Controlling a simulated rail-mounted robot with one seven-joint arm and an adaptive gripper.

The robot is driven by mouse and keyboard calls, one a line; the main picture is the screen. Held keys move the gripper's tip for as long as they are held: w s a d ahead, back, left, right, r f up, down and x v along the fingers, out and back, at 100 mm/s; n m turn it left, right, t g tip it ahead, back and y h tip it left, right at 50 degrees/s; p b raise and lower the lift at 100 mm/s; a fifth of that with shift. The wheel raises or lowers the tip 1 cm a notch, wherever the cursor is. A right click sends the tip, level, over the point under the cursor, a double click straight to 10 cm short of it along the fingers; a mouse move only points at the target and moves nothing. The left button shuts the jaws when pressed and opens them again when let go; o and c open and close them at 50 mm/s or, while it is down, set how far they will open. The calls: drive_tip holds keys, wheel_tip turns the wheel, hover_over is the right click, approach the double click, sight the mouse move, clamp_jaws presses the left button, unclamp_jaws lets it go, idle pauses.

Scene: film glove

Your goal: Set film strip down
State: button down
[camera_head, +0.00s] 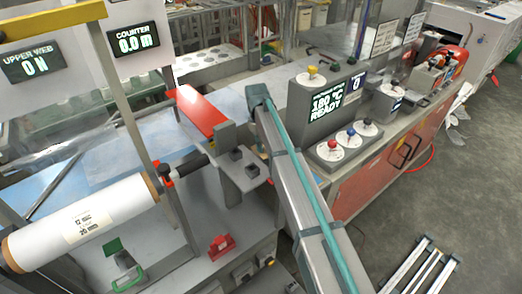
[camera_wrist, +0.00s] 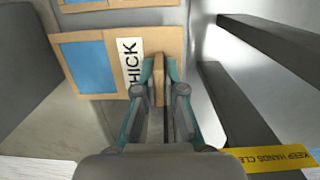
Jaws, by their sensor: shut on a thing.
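In the wrist view, a film strip (camera_wrist: 88,65) shows as a flat tan-bordered card with a blue middle and a white label reading "HICK", its first letter out of sight. A narrow tan upright piece (camera_wrist: 158,75) stands between the fingertips of my gripper (camera_wrist: 159,85). My gripper is shut on this piece. The fingers cover part of the card's right end, so I cannot tell how the piece joins the card. In the head view, my arm hides the fingertips and the strip.
A second tan-bordered blue card (camera_wrist: 90,4) lies just beyond. A dark bar (camera_wrist: 265,50) and a yellow "KEEP HANDS CLEAR" label (camera_wrist: 270,158) are at right. In the head view, a control box (camera_head: 325,105) stands right of my arm and a film roll (camera_head: 80,222) lies left.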

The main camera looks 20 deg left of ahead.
drive_tip(key=shift+a+f+p, duration=0.15)
drive_tip(key=shift+f+p, duration=0.65)
drive_tip(key=shift+f, duration=0.85)
drive_tip(key=shift+f, duration=0.15)
drive_tip(key=c, duration=1.3)
unclamp_jaws()
drive_tip(key=r+b, duration=0.1)
drive_tip(key=r, duration=0.3)
drive_tip(key=a+r+b, duration=0.1)
drive_tip(key=r, duration=0.3)
drive_tip(key=r+b, duration=0.2)
drive_tip(key=r, duration=0.2)
drive_tip(key=shift+w+a+r, duration=0.15)
drive_tip(key=shift+w, duration=0.25)
